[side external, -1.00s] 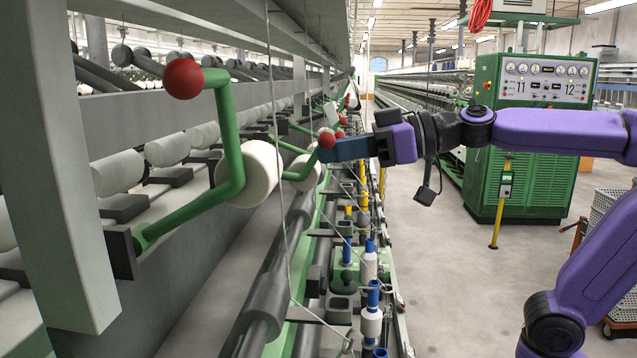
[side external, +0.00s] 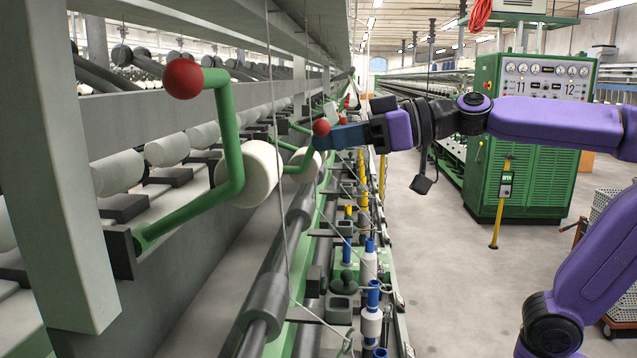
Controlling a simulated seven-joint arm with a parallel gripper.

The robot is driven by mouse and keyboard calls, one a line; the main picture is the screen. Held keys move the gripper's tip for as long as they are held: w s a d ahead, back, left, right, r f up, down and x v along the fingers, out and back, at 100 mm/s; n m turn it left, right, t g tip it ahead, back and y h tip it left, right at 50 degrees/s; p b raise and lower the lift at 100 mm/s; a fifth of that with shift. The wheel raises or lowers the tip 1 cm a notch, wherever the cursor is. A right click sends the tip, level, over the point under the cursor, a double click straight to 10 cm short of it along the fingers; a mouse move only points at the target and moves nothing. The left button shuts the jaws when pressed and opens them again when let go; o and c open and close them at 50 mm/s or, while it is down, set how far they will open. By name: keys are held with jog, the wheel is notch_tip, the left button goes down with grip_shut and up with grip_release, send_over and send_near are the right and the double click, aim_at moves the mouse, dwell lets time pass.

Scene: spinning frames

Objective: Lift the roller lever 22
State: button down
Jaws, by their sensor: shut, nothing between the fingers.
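A green roller lever (side external: 301,165) with a red ball (side external: 321,127) at its end is on the left-hand machine, in the middle of the side external view. No number shows on it. My gripper (side external: 321,142) reaches in from the right with its blue fingers shut and empty. The fingertips are right at the underside of the ball and appear to touch it. The fingers are not closed around the ball or lever. The lever's lower end is partly hidden behind a white roller.
A larger green lever (side external: 230,140) with a red ball (side external: 183,78) stands nearer the camera. Further levers sit behind my gripper. Thin hanging threads and several bobbins (side external: 370,322) line the machine's edge. A green cabinet (side external: 525,135) stands behind my arm. The aisle floor is open.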

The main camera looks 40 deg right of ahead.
aim_at(322, 120)
jog(key=shift+w+a+r, duration=0.2)
jog(key=shift+r, duration=0.25)
jog(key=shift+w+a+r, duration=0.15)
jog(key=shift+r, duration=0.35)
jog(key=shift+w+a+r, duration=0.2)
jog(key=shift+r, duration=0.25)
jog(key=s+d+f, duration=0.1)
jog(key=s+d, duration=0.5)
jog(key=shift+s+d, duration=0.2)
dwell(0.7)
jog(key=f+v, duration=0.1)
jog(key=v, duration=0.6)
jog(key=shift+s+d+f, duration=0.15)
jog(key=shift+s+d, duration=0.2)
jog(key=shift+d, duration=0.05)
dwell(0.5)
dwell(0.3)
